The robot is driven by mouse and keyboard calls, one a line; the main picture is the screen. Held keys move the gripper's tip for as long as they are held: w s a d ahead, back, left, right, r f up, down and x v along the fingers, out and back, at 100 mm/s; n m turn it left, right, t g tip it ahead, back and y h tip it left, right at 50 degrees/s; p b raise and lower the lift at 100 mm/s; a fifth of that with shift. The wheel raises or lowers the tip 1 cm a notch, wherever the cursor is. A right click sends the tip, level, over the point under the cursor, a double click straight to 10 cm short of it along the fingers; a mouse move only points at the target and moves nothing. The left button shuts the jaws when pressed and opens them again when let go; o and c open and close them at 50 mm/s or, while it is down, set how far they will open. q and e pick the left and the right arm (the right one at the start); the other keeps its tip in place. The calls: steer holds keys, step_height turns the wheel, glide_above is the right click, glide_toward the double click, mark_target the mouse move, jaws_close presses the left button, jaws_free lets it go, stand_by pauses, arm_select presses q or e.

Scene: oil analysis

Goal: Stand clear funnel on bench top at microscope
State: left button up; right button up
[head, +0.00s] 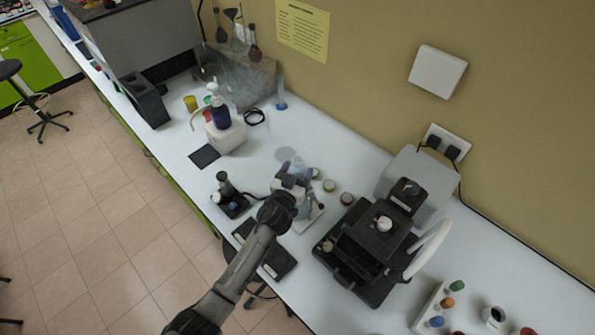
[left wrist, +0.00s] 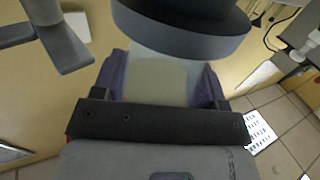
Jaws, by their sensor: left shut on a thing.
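My left gripper (head: 298,175) is over the middle of the bench top (head: 335,160), with purple finger pads. It is shut on the clear funnel (left wrist: 158,78), which shows as a pale see-through body between the pads in the left wrist view. In the head view, a faint translucent disc (head: 285,154) beside the fingertips may be the funnel's rim. Whether the funnel touches the bench I cannot tell. A white-based instrument (head: 308,218), possibly the microscope, stands just below the gripper and is largely hidden by my arm. My right gripper is in neither view.
A large black instrument (head: 352,262) stands right of the gripper. Small round tins (head: 347,198) lie between. A small black device (head: 229,199) stands to the left, and a dark flat pad (head: 280,262) lies at the front edge. Bare bench lies toward the wall behind the gripper.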

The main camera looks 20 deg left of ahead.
arm_select(q)
steer(key=shift+f, duration=0.2)
steer(key=o, duration=0.9)
steer(key=shift+r, duration=0.1)
steer(key=s+b, duration=0.1)
steer(key=s, duration=1.3)
steer(key=shift+a, duration=0.1)
steer(key=s+a+f+g, duration=0.1)
steer(key=s+f+g, duration=0.1)
steer(key=s, duration=0.5)
steer(key=s+a+f+g+y, duration=0.1)
steer(key=s+f+g, duration=0.2)
steer(key=s+g, duration=0.2)
steer(key=s+a+f+g, duration=0.2)
steer(key=s+f+g, duration=0.1)
steer(key=s, duration=0.6)
steer(key=shift+g, duration=0.4)
steer(key=shift+o, duration=0.5)
steer(key=s+d+m+g, duration=0.1)
steer(key=s+g, duration=0.2)
steer(key=s, duration=0.5)
steer(key=shift+s+r+m+g+h, duration=0.25)
steer(key=shift+s+m+g+h, duration=0.05)
steer(key=shift+m+h, duration=0.1)
